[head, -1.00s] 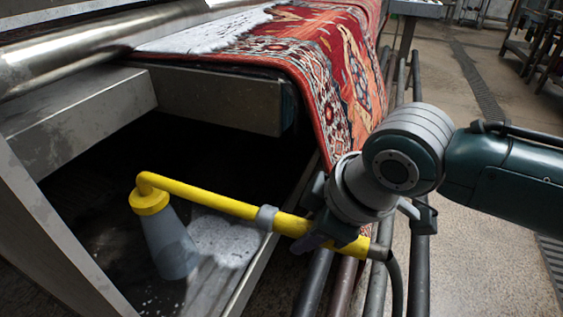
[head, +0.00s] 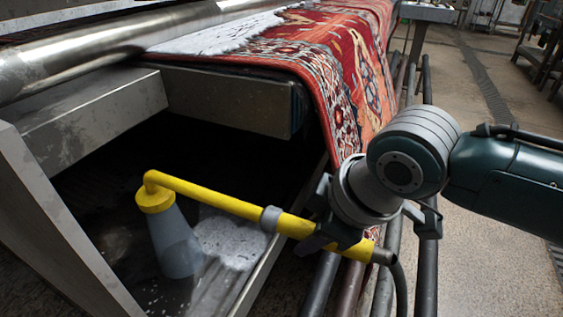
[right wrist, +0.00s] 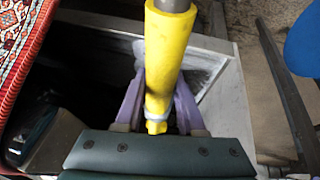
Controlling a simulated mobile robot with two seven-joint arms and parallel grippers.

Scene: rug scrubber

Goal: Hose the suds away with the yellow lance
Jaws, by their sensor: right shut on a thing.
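The yellow lance (head: 225,203) reaches over the dark open pit of the machine, its bent tip pointing down. A pale grey cone of spray (head: 172,243) spreads below the tip. My right gripper (head: 325,225) is shut around the lance near its rear end, where a dark hose joins. In the right wrist view the purple fingers (right wrist: 158,103) stand on both sides of the yellow tube (right wrist: 167,55). White suds (head: 232,243) lie in the pit, right of the spray. More white foam (head: 215,33) lies on the red rug (head: 345,50). My left gripper is out of view.
A metal roller (head: 70,65) and a beam (head: 225,97) stand above the pit. A metal rim (head: 262,275) edges the pit on the right. Dark rails (head: 427,270) run alongside, under my right arm. The concrete floor (head: 490,260) to the right is open.

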